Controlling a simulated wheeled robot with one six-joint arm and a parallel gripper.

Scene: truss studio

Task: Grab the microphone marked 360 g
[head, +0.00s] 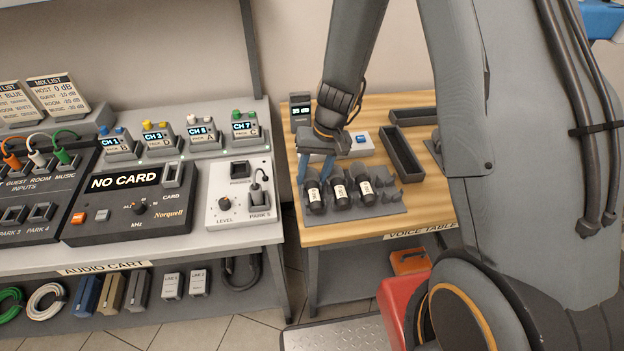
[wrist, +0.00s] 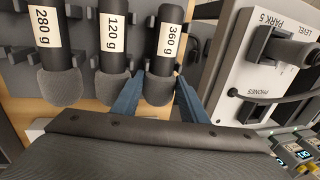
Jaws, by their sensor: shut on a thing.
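Three dark microphones with white weight labels lie side by side in a grey rack (head: 385,208) on the voice table. In the wrist view the labels read 280 g on the left microphone (wrist: 58,85), 120 g on the middle one (wrist: 114,85) and 360 g on the right one (wrist: 161,88). The 360 g microphone is the leftmost in the head view (head: 314,198). My gripper (head: 315,168) has its blue fingers on either side of this microphone, and it is shut on it. The fingers also show in the wrist view (wrist: 168,92). The microphone still appears level with its neighbours in the rack.
The 120 g microphone (head: 340,193) is close beside the held one. Long dark trays (head: 402,153) and a small box with a blue button (head: 361,141) lie behind the rack. The audio cart (head: 245,237) stands left of the table across a narrow gap.

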